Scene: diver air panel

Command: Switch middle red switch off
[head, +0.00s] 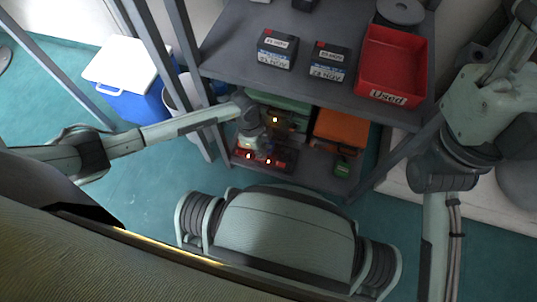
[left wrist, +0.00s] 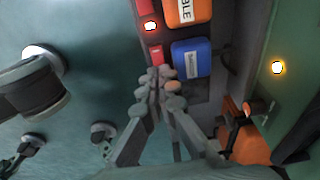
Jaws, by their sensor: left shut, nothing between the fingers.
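The air panel (head: 285,160) lies on the lower shelf in the head view, red and dark with glowing lights. The left wrist view shows part of it close up: a small red switch (left wrist: 156,55), another red switch (left wrist: 146,7) above it and a lit lamp (left wrist: 151,26) between them. I cannot tell which is the middle one. My left gripper (left wrist: 164,73) is shut and empty, its tips just below the nearer red switch; contact is unclear. In the head view my left gripper (head: 262,142) reaches over the panel and hides part of it. My right gripper is out of view.
A blue block (left wrist: 191,57) and an orange block (left wrist: 187,12) sit beside the switches. A green case (left wrist: 296,75) with a lit lamp stands to the right. The upper shelf (head: 235,55) overhangs, carrying batteries and a red bin (head: 393,60). Shelf posts stand close to my left arm.

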